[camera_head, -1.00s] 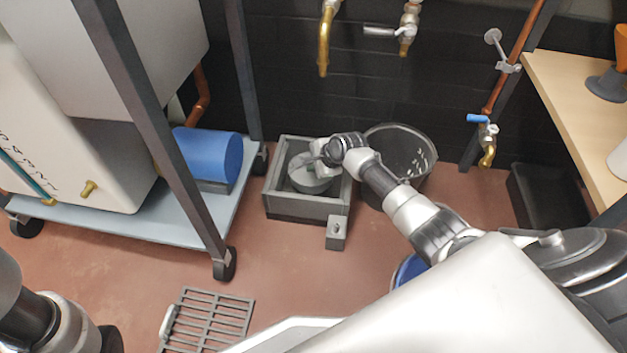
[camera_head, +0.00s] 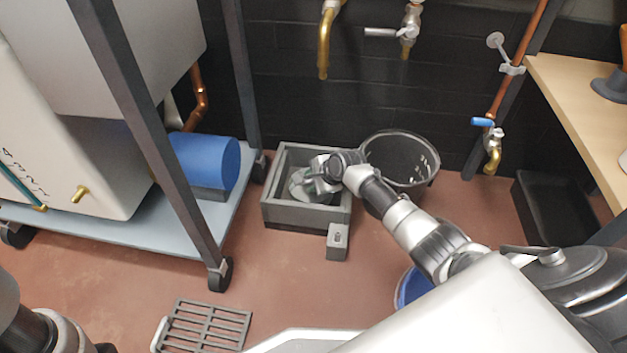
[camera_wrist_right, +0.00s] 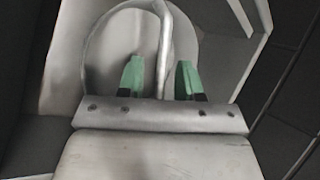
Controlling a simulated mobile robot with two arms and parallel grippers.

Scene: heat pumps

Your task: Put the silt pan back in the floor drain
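The silt pan (camera_head: 299,190) is a round grey pan with a thin bail handle. It sits inside the square grey floor drain (camera_head: 290,213), and its rim is partly hidden by my right gripper (camera_head: 313,184). In the right wrist view, the pan (camera_wrist_right: 108,52) is below the gripper (camera_wrist_right: 160,82), whose green fingertips stand apart on either side of the handle (camera_wrist_right: 165,45), with gaps visible. How deep the pan sits is hard to tell. My left arm shows at the bottom left, but its gripper is out of view.
A slotted grate (camera_head: 205,326) lies on the floor at the front. A small grey block (camera_head: 337,242) stands against the drain's front. A black bucket (camera_head: 403,150) is right of the drain, and a blue one (camera_head: 410,287) is partly behind my arm. A wheeled rack (camera_head: 215,225) stands left.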

